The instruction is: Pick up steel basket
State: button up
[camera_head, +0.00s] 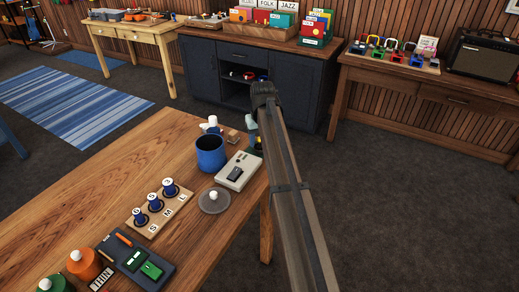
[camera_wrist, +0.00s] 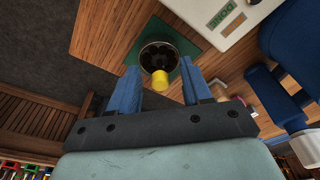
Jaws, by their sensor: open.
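A round, metal-rimmed vessel (camera_wrist: 158,52) with a dark inside appears in the wrist view; it looks like the steel basket. A yellow cylindrical part (camera_wrist: 160,87) sticks out from its near side toward me. The vessel is on a green square (camera_wrist: 186,42) near the wooden table's edge. My gripper (camera_wrist: 159,66) is open, with one blue finger on either side of the yellow part and a gap on both sides. In the head view my arm covers most of this spot, and the vessel cannot be made out there.
Open floor is at right.

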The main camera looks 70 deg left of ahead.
jog(key=shift+f, duration=0.15)
grip_shut()
dwell(0.4)
